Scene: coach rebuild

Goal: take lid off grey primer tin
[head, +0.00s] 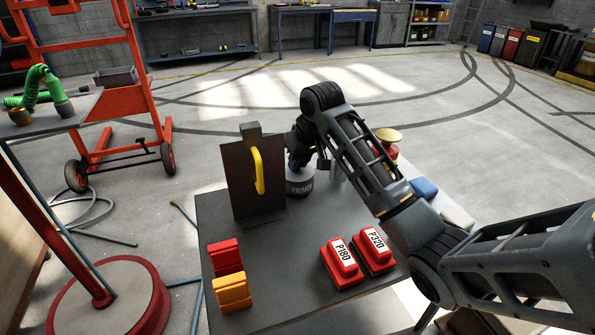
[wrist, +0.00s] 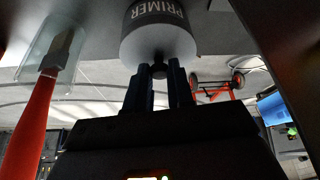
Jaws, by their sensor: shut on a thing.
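The grey primer tin (head: 299,187) stands on the dark bench top, behind the upright panel's right side, partly hidden by my arm. In the wrist view the tin (wrist: 160,14) shows upside down at the top, with its PRIMER label. Its pale lid (wrist: 150,50) has a small dark knob (wrist: 158,71) in the centre. My gripper (wrist: 160,76) has its two fingers on either side of this knob and is shut on it. No gap shows between lid and tin. In the head view my arm hides the fingers.
A dark upright panel with a yellow handle (head: 259,171) stands close left of the tin. Red P180 (head: 342,264) and P320 (head: 373,251) blocks lie in front. Red (head: 226,256) and orange (head: 232,292) pieces stand front left. A red-handled tool (wrist: 32,125) shows in the wrist view.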

